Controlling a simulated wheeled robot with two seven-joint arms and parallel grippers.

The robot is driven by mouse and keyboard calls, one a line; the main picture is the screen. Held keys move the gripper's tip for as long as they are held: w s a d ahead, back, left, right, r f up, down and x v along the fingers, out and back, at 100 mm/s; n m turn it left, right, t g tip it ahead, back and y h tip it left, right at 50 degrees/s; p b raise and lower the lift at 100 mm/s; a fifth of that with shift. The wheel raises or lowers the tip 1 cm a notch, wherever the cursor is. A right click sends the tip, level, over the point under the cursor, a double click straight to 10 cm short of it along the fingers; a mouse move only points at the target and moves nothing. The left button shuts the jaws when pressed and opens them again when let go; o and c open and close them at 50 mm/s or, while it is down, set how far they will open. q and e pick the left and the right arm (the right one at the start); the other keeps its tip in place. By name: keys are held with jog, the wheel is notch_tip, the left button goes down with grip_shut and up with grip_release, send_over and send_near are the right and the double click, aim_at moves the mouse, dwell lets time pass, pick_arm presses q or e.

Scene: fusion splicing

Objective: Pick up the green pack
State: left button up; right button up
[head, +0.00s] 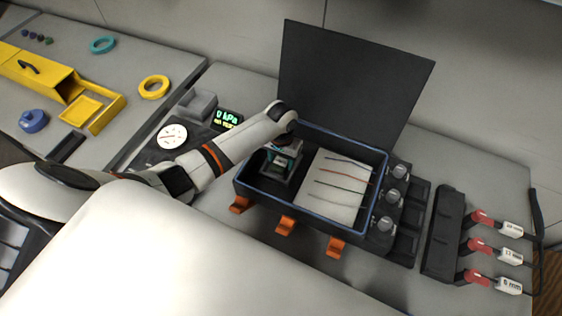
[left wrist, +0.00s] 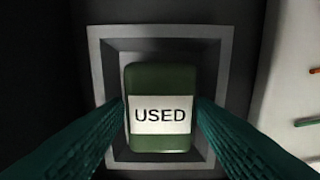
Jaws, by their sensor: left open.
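In the left wrist view the green pack (left wrist: 160,78) sits in a square grey holder (left wrist: 224,75). Its white label reads USED. My left gripper (left wrist: 160,118) is open, with one teal finger on each side of the pack. The fingers look very close to its sides; I cannot tell whether they touch. In the head view my left gripper (head: 283,160) reaches down into the left part of the blue-rimmed case (head: 318,131), where the arm and gripper largely hide the pack. My right gripper is not in view.
A pale board (head: 330,205) with several coloured strands fills the case's right side. The black lid (head: 350,85) stands open behind. Orange latches (head: 286,226) line the front. A black rack (head: 443,235) with red-capped tools stands at right. A yellow tray (head: 92,108) lies at left.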

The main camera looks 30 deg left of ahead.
pick_arm(q)
jog(key=c, duration=0.6)
